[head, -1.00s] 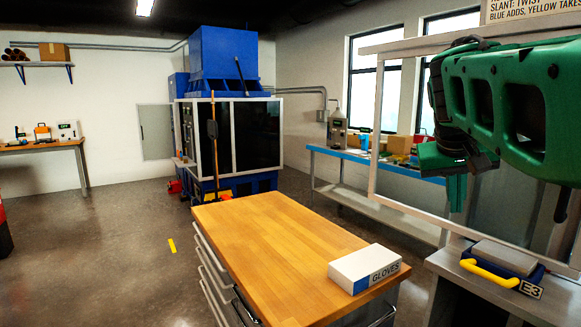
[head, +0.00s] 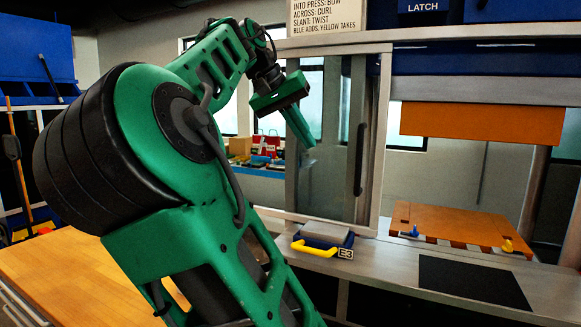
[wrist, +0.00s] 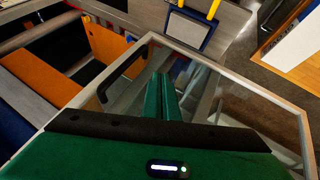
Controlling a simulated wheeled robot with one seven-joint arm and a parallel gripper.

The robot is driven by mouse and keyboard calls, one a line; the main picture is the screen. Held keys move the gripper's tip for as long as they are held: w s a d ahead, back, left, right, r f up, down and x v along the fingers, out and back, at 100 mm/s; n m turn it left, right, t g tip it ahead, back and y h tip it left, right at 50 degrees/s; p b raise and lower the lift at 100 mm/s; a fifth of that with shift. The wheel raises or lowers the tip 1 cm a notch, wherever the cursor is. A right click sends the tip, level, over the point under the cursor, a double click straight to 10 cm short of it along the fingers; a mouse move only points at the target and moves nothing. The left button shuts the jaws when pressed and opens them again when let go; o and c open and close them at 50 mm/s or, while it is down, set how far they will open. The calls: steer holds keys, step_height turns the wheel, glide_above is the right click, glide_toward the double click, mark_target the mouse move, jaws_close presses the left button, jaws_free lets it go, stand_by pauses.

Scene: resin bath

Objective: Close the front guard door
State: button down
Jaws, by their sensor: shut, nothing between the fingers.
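The front guard door (head: 340,185) is a clear panel in a pale metal frame with a dark vertical handle (head: 362,160) near its right edge. It stands to the left of the press opening, leaving the orange press parts uncovered. In the wrist view the door frame (wrist: 238,76) and handle (wrist: 122,80) also show. My gripper (head: 311,143) is shut and empty, in front of the door's upper part and left of the handle. In the wrist view its green fingers (wrist: 163,97) lie together over the panel, apart from the handle.
An orange upper block (head: 467,121) hangs above an orange lower plate (head: 450,222) in the press. A grey block with a yellow handle (head: 314,249), tagged E3, sits on the bench ledge below the door. A dark mat (head: 472,281) lies at the right. A wooden-topped cabinet (head: 60,265) stands at left.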

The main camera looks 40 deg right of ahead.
steer(key=s+d+f, duration=0.5)
steer(key=d+f, duration=0.2)
steer(key=d, duration=0.2)
steer(key=shift+s+f+m+g, duration=0.15)
steer(key=shift+f+m+g, duration=0.1)
steer(key=shift+m+g, duration=0.15)
steer(key=shift+d, duration=0.1)
